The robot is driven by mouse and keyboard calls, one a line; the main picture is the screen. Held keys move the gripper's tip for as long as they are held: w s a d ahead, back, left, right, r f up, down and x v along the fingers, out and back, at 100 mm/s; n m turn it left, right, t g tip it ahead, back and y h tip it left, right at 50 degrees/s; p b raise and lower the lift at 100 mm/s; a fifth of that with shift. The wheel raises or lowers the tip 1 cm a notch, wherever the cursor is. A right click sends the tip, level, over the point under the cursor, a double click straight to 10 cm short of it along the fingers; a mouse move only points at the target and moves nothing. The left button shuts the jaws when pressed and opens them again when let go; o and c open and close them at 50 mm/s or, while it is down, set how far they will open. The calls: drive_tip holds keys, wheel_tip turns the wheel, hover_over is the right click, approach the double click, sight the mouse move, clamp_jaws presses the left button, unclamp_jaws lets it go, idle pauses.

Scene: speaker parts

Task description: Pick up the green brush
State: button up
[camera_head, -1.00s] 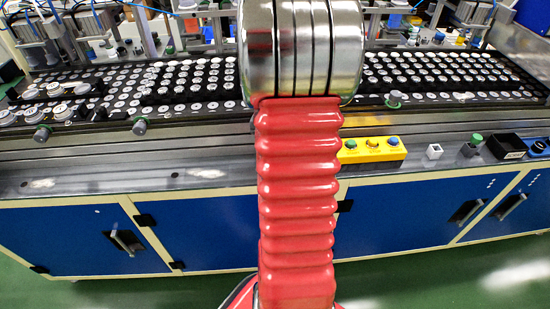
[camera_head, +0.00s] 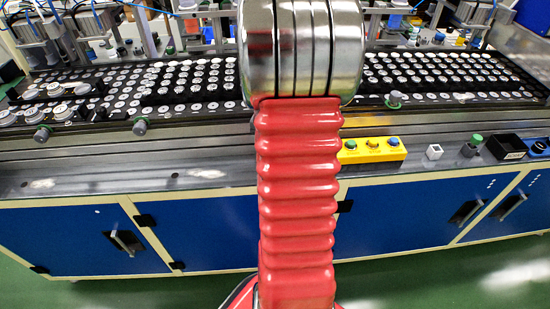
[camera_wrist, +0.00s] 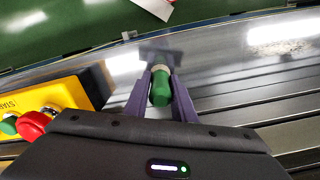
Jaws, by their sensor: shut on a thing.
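The green brush (camera_wrist: 160,91) is between the two purple fingers of my gripper (camera_wrist: 160,80) in the wrist view. A pale tip shows at its far end. My gripper is shut on it, with one finger on each side. The brush is over the grey metal ledge (camera_wrist: 215,62); whether it touches the ledge I cannot tell. In the head view my own arm hides the brush and the gripper.
A yellow button box with a red button (camera_wrist: 34,124) lies left of my gripper in the wrist view.

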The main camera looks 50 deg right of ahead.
drive_tip(key=shift+r, duration=0.1)
wheel_tip(320, 180, up, 10)
drive_tip(key=shift+f, duration=0.1)
idle(0.4)
idle(0.4)
drive_tip(key=o, duration=0.5)
clamp_jaws()
